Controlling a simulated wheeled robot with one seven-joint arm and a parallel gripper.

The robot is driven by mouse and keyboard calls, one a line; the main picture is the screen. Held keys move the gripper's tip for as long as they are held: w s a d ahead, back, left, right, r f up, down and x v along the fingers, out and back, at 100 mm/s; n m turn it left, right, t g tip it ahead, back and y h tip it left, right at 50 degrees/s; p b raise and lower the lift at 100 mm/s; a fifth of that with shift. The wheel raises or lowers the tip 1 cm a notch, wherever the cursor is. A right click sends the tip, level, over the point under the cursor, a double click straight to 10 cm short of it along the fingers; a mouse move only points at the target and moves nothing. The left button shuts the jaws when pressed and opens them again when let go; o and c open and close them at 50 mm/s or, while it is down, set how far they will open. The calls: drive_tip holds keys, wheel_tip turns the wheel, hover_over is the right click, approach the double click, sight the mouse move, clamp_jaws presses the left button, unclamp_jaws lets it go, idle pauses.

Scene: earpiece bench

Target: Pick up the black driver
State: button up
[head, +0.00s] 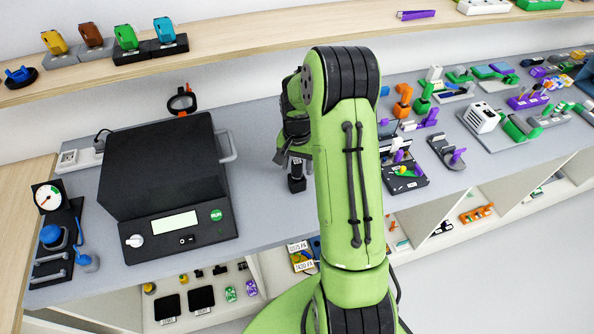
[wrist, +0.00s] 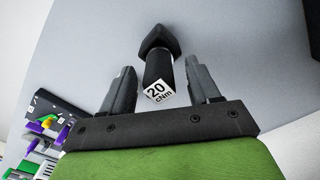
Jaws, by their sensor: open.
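The black driver (wrist: 157,62) shows in the wrist view with its black head away from my gripper and a white end marked "20 cNm" toward it. In the head view, the driver (head: 297,184) is partly visible on the grey bench, just below my gripper, and looks upright. My gripper (wrist: 162,75) is open, with one finger on each side of the driver in the wrist view. Gaps show between the driver and both fingers. In the head view, my own arm hides much of the gripper (head: 293,160).
A large black machine (head: 165,165) with a display stands on the bench to the left. A black tray of small parts (head: 405,178) lies to the right, beyond my arm. The bench right around the driver is clear. A wooden shelf (head: 230,35) runs above.

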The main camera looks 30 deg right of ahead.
drive_tip(key=shift+f, duration=0.35)
drive_tip(key=c, duration=1.1)
wheel_tip(320, 180, up, 10)
drive_tip(key=shift+r, duration=0.1)
drive_tip(key=o, duration=0.4)
clamp_jaws()
